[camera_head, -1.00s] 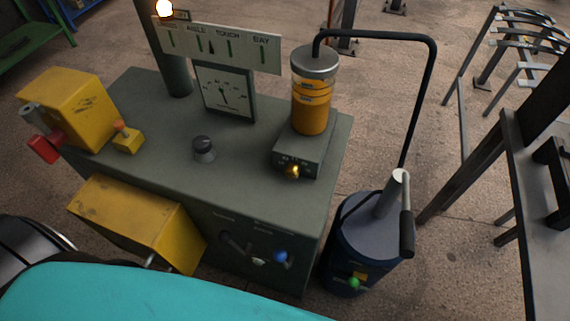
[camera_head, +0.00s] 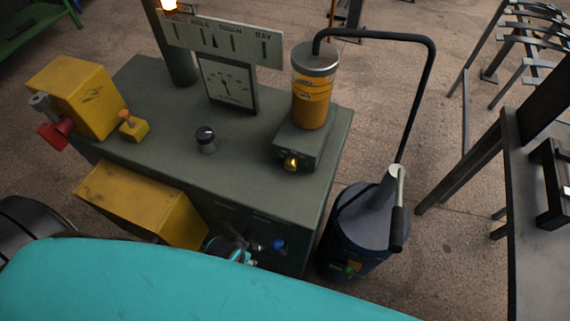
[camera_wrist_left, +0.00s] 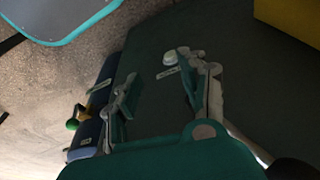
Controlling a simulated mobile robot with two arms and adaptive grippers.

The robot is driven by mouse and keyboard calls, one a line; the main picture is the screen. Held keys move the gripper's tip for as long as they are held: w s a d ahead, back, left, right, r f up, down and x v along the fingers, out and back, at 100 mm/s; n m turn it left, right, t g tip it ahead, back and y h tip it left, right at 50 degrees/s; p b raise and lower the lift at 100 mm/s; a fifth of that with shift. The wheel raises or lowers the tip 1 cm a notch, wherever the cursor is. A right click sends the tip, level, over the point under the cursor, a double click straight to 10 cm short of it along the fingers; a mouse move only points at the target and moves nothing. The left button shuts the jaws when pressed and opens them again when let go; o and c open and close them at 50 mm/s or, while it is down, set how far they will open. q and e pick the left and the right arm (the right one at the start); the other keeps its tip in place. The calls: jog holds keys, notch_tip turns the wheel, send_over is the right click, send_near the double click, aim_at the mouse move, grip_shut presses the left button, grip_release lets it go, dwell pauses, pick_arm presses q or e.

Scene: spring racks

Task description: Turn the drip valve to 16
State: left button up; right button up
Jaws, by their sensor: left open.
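No label reading drip valve is legible. A brass knob (camera_head: 290,162) sits on the small grey block below the amber-filled cylinder (camera_head: 312,100); its setting is too small to read. A black knob (camera_head: 206,138) with a pale mark stands on the bench top. My left gripper (camera_head: 235,250) is low in front of the bench's front face, left of the blue knob (camera_head: 279,244), and partly hidden by my teal arm. In the left wrist view its fingers (camera_wrist_left: 160,95) are apart and empty, near a small pale round fitting (camera_wrist_left: 170,58) above a label. My right gripper is out of view.
A blue drum (camera_head: 360,230) with a green knob (camera_head: 349,270) and a black-gripped handle stands right of the bench. A black pipe (camera_head: 430,90) arches from the cylinder toward it. Yellow boxes (camera_head: 140,200) are at left. A dial gauge (camera_head: 228,82) stands at the back.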

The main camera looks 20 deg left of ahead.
pick_arm(q)
notch_tip(320, 180, up, 24)
jog(key=w+a+t+p, duration=0.1)
jog(key=t+p, duration=0.1)
jog(key=w+a+r+m+t+y, duration=0.2)
jog(key=w+a+m+t, duration=0.2)
jog(key=a+m, duration=0.15)
jog(key=m+t+h, duration=0.5)
jog(key=m+h, duration=0.2)
jog(key=m, duration=1.6)
send_near(288, 167)
jog(key=p+x, duration=0.4)
jog(key=x, duration=0.5)
jog(key=shift+s, duration=0.1)
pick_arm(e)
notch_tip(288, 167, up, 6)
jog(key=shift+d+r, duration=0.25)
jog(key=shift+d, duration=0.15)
pick_arm(q)
jog(key=c, duration=0.9)
